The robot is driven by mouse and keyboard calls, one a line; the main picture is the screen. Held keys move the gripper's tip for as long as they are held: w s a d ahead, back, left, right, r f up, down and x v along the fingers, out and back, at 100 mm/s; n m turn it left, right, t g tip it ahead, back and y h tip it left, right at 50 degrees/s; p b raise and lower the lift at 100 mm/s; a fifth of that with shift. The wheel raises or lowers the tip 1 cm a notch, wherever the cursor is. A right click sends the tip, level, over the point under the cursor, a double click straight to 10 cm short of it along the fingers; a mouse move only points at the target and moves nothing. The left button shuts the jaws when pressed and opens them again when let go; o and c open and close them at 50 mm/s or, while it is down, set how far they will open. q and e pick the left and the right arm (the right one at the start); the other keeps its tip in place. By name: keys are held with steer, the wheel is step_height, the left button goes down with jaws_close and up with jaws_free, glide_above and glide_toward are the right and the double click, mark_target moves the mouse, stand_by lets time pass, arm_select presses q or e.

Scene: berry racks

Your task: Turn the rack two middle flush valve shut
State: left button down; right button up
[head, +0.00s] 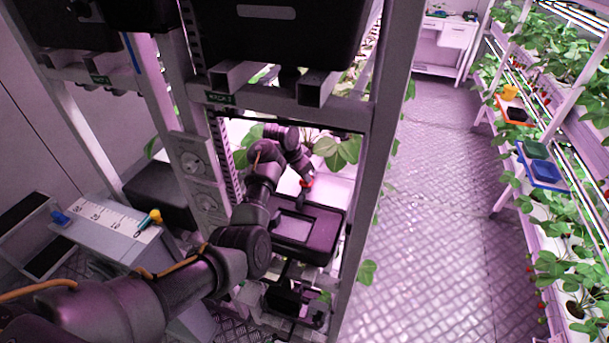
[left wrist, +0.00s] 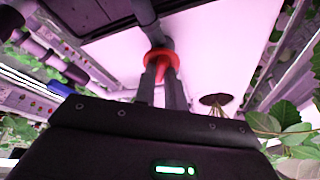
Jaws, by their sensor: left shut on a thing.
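The middle flush valve of rack two has a red handle (head: 307,182) under a dark pipe inside the rack. In the left wrist view the red handle (left wrist: 159,56) shows as a ring with a tapered red part below it. My left gripper (head: 304,190) reaches into the rack between its posts. In the left wrist view its two dark fingers (left wrist: 163,82) are shut on the red handle. The far side of the handle and the valve body are partly hidden. My right gripper is in neither view.
Rack posts (head: 374,150) stand close on both sides of my left arm. A black tray (head: 322,216) lies near the gripper. Leaves (left wrist: 285,128) hang at the right of the left wrist view. The aisle floor (head: 440,215) is clear.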

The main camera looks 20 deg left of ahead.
arm_select(q)
steer(key=m, duration=0.2)
steer(key=m+g+h, duration=0.1)
steer(key=m, duration=0.1)
steer(key=shift+w+a+r+m, duration=0.1)
steer(key=shift+w+a+m, duration=0.1)
steer(key=shift+m, duration=0.1)
steer(key=m+g+b, duration=0.1)
steer(key=m, duration=0.1)
steer(key=shift+w+m+h, duration=0.1)
steer(key=shift+m+h, duration=0.2)
steer(key=shift+h, duration=0.1)
steer(key=m+b, duration=0.1)
steer(key=m+g+b, duration=0.1)
steer(key=b, duration=0.1)
steer(key=shift+f+m, duration=0.2)
steer(key=shift+m, duration=0.2)
steer(key=shift+w+r+m+g+b, duration=0.1)
steer(key=shift+r+m+g+b, duration=0.1)
steer(key=shift+m+g+b, duration=0.5)
steer(key=c, duration=1.5)
jaws_free()
steer(key=shift+o, duration=0.2)
